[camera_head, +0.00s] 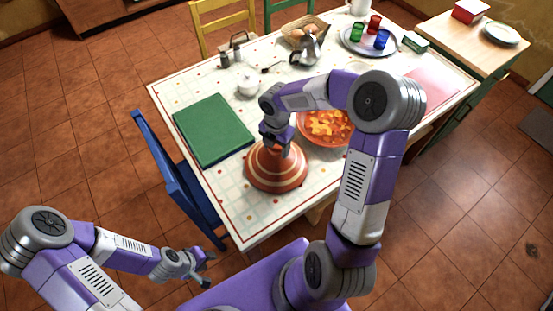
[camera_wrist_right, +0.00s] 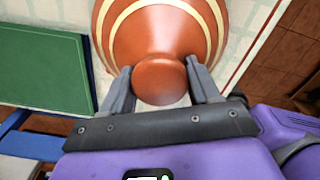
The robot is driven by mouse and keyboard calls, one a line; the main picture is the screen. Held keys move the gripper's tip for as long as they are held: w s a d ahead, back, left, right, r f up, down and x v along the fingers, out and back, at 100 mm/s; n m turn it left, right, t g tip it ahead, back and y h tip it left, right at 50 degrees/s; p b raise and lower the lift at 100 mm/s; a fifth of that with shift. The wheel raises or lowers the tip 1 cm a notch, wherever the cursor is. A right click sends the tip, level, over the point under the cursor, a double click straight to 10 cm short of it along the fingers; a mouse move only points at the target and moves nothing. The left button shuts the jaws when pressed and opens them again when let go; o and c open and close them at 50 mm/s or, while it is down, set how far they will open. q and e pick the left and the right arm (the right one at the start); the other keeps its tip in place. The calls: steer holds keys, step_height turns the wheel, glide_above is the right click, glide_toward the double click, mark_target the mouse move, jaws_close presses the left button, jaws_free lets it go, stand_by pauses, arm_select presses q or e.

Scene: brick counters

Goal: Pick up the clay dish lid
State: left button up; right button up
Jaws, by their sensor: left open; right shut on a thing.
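The clay dish lid (camera_head: 276,172) is a terracotta cone with pale stripes, near the front edge of the table. In the right wrist view the lid (camera_wrist_right: 155,35) fills the upper middle, with its round knob between my fingers. My right gripper (camera_head: 277,143) is above it and shut on the knob; in the wrist view the right gripper (camera_wrist_right: 160,85) has a finger on each side of the knob. I cannot tell whether the lid touches the tablecloth. A clay dish (camera_head: 325,127) with orange and red food stands just behind and right of the lid, partly hidden by my right arm. My left gripper (camera_head: 203,262) is open and empty, off the table at lower left.
A green board (camera_head: 213,130) lies left of the lid. A white sugar bowl (camera_head: 248,87), a kettle (camera_head: 305,52), a basket (camera_head: 303,32) and a tray (camera_head: 348,43) with coloured glasses stand farther back. A blue chair (camera_head: 180,185) is at the table's left side.

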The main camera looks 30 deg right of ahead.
jaws_close()
